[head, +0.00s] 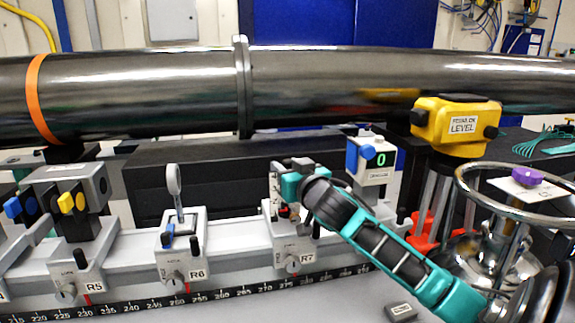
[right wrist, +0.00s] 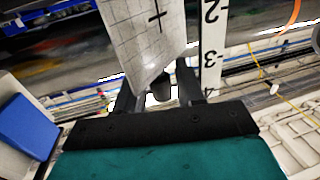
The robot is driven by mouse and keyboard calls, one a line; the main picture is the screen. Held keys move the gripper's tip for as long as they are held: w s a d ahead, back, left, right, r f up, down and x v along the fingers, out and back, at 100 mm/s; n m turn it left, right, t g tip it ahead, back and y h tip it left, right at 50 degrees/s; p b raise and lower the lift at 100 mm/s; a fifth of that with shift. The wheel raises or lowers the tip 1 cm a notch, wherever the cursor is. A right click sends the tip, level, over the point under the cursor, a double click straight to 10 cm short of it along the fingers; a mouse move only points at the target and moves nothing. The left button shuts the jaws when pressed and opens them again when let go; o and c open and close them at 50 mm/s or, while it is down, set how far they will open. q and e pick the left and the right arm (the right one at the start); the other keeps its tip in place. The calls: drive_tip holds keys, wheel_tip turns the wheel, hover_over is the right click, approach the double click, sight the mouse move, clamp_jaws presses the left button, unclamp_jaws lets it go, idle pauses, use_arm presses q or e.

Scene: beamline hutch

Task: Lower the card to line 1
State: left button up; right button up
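The card (right wrist: 145,35) is a pale sheet with a faint grid and a black cross, upright in the right wrist view. A white scale (right wrist: 211,45) with black numbers 2, 3 and 4 stands just right of it. A small dark knob (right wrist: 162,88) shows at the card's lower edge. My right gripper (right wrist: 158,88) has its two dark fingers apart on either side of the knob, with narrow gaps visible. In the head view my right gripper (head: 283,186) is at the top of the R7 carrier (head: 293,257) and hides most of the card. My left gripper is not in view.
A rail with a ruler (head: 205,296) runs along the front. The R6 carrier (head: 178,265) and R5 carrier (head: 78,277) stand left of R7. A dark tube (head: 150,90) crosses above.

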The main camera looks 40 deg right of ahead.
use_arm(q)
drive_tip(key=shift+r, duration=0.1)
use_arm(e)
drive_tip(key=shift+o, duration=0.4)
drive_tip(key=shift+r, duration=0.4)
